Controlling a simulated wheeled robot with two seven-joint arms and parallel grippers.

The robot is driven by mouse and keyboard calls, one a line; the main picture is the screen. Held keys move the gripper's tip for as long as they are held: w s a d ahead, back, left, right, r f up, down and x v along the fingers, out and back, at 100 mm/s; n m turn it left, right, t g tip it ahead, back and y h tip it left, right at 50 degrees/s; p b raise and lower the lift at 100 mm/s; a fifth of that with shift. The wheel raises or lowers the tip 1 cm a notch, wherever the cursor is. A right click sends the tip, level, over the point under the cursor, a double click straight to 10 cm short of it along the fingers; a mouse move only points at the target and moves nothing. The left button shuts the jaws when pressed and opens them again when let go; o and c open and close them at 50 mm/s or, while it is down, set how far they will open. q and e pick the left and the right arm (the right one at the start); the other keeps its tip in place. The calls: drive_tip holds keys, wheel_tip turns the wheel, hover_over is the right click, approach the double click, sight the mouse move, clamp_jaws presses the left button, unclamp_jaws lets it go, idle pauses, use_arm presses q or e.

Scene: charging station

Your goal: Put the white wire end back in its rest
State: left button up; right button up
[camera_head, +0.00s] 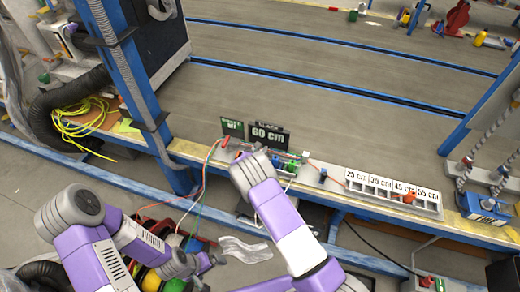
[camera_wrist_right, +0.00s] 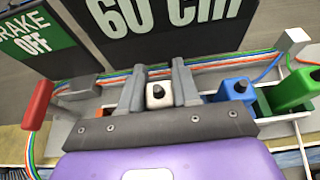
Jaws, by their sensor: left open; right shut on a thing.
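The white wire end (camera_wrist_right: 159,95), a small white block with a dark round top, is between the two grey fingers of my right gripper (camera_wrist_right: 157,84) in the right wrist view. The gripper is shut on it. In the head view my right gripper (camera_head: 240,158) is over the grey rest rack near the 60 cm sign, and it hides the white end. Whether the end is seated in a slot or just above it, I cannot tell. My left gripper (camera_head: 212,259) is low in the head view, open, well away from the rack; its fingertips are hard to make out.
A blue wire end (camera_wrist_right: 238,91) and a green wire end (camera_wrist_right: 295,90) sit in the rack right of the white one. A red handle (camera_wrist_right: 37,106) stands at left. The 60 cm sign (camera_wrist_right: 165,25) rises behind. Coloured wires run along the rack.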

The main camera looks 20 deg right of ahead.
drive_tip(key=shift+f, duration=0.55)
drive_tip(key=o, duration=1.1)
drive_tip(key=p+v, duration=0.2)
drive_tip(key=v, duration=0.4)
drive_tip(key=shift+s+a+r+p, duration=0.2)
drive_tip(key=shift+s+p, duration=0.1)
drive_tip(key=shift+p, duration=0.05)
drive_tip(key=shift+s+a+r, duration=0.1)
drive_tip(key=shift+s+a, duration=0.15)
drive_tip(key=shift+s, duration=0.05)
